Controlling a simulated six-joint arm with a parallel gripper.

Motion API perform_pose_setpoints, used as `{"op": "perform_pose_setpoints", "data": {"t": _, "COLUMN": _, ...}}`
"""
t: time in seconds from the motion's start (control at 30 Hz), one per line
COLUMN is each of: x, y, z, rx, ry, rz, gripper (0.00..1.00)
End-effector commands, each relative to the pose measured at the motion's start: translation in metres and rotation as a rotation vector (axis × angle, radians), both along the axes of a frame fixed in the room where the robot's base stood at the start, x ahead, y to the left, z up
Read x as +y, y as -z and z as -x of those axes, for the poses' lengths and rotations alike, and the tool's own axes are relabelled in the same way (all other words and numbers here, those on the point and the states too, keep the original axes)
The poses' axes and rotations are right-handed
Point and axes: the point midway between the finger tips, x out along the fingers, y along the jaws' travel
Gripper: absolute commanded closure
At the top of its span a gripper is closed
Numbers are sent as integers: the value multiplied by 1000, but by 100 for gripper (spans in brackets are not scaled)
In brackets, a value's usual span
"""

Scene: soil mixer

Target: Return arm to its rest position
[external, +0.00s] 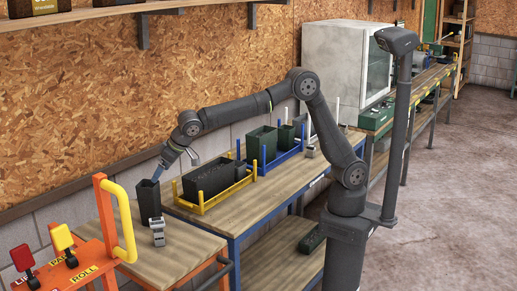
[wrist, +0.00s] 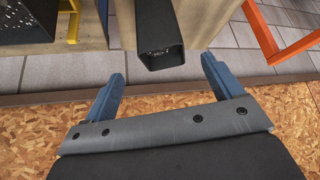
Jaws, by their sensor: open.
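My arm stretches left over the workbench, from its base (external: 345,240) at the bench's right side. My gripper (external: 168,167) hangs near the left end of the bench, angled down and left. In the wrist view its two blue fingers are spread apart with nothing held between them (wrist: 163,66). A tall dark square container (external: 149,203) stands just below the fingers. The wrist view shows this container (wrist: 160,22) beyond the fingertips, with a few pale specks inside. Whether a fingertip touches its rim cannot be told.
A dark soil-filled tray (external: 210,178) sits in a yellow frame, with a green bin (external: 262,142) behind it. An orange lever panel (external: 85,265) stands front left. A white cabinet (external: 345,60) and a dark post (external: 399,130) stand right. The chipboard wall is close behind the gripper.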

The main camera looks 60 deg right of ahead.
Motion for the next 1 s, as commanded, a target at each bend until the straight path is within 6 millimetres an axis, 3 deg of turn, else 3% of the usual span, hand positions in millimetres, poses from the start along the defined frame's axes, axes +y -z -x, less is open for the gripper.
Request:
{"op": "perform_pose_setpoints", "data": {"t": 0.27, "x": 0, "y": 1, "z": -1, "rx": 0, "ry": 0, "rz": 0, "gripper": 15}}
{"op": "perform_pose_setpoints", "data": {"t": 0.43, "x": 3, "y": 13, "z": -8, "rx": 1, "ry": 1, "rz": 1, "gripper": 15}}
{"op": "perform_pose_setpoints", "data": {"t": 1.0, "x": 25, "y": 103, "z": -61, "rx": 0, "ry": 0, "rz": 0, "gripper": 15}}
